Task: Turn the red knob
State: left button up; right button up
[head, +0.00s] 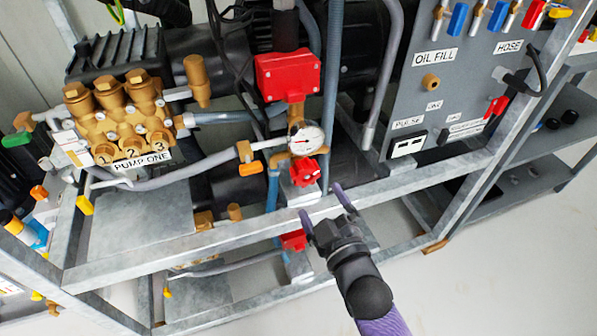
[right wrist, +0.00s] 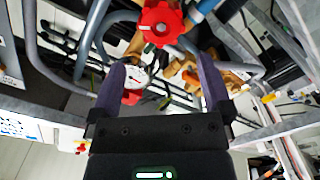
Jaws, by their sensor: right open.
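A red knob (head: 305,172) sits just below the round white pressure gauge (head: 307,140) on the pump pipework in the head view. In the right wrist view a lobed red knob (right wrist: 160,22) with a pale centre shows at the top, beyond the fingertips; it looks like the same knob. My right gripper (head: 323,203) is open and empty, below and slightly right of the knob, apart from it, near the frame's front rail. In the right wrist view its purple fingers (right wrist: 161,75) stand wide apart. My left gripper is not in view.
A larger red box (head: 287,75) sits above the gauge. The grey metal frame rail (head: 230,228) crosses in front of the knob. Brass pump one (head: 120,115) is at left; a grey control panel (head: 455,80) is at right. Another red part (head: 293,240) shows below the rail.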

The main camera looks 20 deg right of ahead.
aim_at(307, 179)
jog(key=w+b, duration=0.1)
jog(key=w, duration=0.1)
jog(key=w+b, duration=0.2)
jog(key=w, duration=0.1)
jog(key=w+b, duration=0.1)
jog(key=w, duration=0.2)
jog(key=shift+a+f, duration=0.1)
jog(key=shift+f, duration=0.3)
jog(key=shift+w+r, duration=0.2)
jog(key=shift+w, duration=0.2)
jog(key=shift+c, duration=0.7)
jog(key=c, duration=0.9)
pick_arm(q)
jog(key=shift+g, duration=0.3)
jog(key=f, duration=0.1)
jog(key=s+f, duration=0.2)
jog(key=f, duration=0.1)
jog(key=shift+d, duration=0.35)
